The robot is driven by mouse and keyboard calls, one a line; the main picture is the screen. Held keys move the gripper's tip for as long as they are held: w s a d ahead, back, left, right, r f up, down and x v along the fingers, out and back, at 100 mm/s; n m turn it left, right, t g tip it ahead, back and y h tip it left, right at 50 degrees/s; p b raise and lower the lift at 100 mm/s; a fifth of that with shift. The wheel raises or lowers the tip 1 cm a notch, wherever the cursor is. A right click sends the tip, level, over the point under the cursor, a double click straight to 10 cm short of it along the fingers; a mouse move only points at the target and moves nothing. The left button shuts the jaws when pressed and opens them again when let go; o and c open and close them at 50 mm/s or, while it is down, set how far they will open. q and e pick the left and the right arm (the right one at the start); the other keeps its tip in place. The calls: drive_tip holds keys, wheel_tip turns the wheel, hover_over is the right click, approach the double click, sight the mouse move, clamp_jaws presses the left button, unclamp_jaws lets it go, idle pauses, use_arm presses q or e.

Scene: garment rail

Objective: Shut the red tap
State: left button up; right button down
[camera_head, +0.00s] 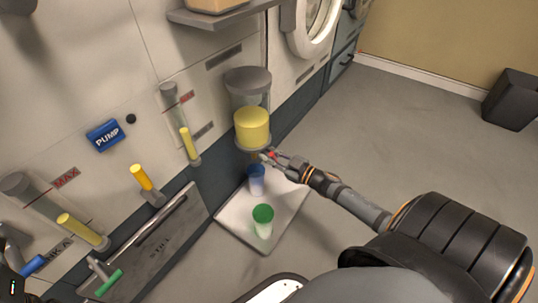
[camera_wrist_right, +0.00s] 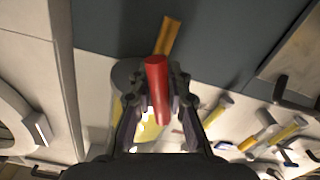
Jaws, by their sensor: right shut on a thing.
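The red tap (camera_head: 271,155) sits under a clear vessel of yellow liquid (camera_head: 251,128) on the wall. Its red handle (camera_wrist_right: 157,88) fills the middle of the right wrist view, with a brass-coloured stem (camera_wrist_right: 168,36) behind it. My right gripper (camera_head: 268,157) reaches in from the right and is shut on the red handle; its fingers (camera_wrist_right: 155,100) stand on either side of it. A blue cup (camera_head: 256,182) stands below the tap, partly hidden by its rim and the gripper. I cannot tell whether liquid is flowing. My left gripper does not show clearly.
Blue (camera_head: 33,265) and green (camera_head: 110,282) handles, gauge tubes and a PUMP button (camera_head: 105,135) are on the left wall. The floor at the right is clear up to a dark bin (camera_head: 512,98).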

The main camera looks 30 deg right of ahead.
drive_tip(key=shift+a, duration=0.1)
idle(0.5)
drive_tip(key=c, duration=1.7)
unclamp_jaws()
drive_tip(key=o, duration=1.6)
drive_tip(key=shift+s, duration=0.1)
drive_tip(key=v, duration=1.2)
